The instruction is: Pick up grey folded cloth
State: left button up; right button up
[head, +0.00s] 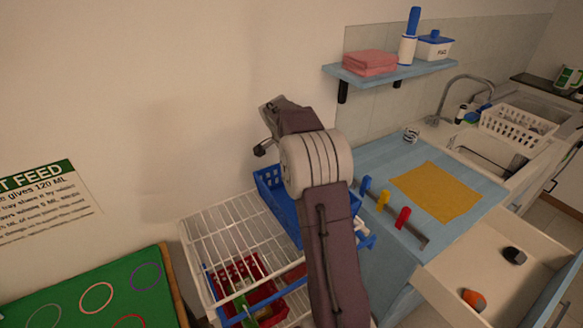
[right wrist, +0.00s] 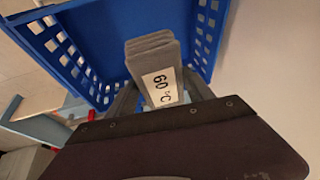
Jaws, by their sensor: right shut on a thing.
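The grey folded cloth (right wrist: 152,55) shows in the right wrist view as a stack of grey layers with a white "60 °C" label on its near face. My right gripper (right wrist: 160,88) is shut on it, with one dark finger on each side. The cloth is in front of the blue basket (right wrist: 95,40), between its side walls in this view; I cannot tell whether it touches the basket. In the head view the blue basket (head: 268,180) is partly behind my right arm, and the cloth is hidden. My left gripper is not in view.
A white wire rack (head: 225,235) with a red basket (head: 240,275) stands left of my arm. A blue counter with a yellow cloth (head: 435,190) and coloured hooks is to the right. An open drawer (head: 500,225) juts out. A shelf (head: 395,75) is on the wall.

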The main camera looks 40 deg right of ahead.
jog(key=s+a+b, duration=0.1)
jog(key=s+b, duration=0.2)
jog(key=s, duration=1)
jog(key=shift+a, duration=0.25)
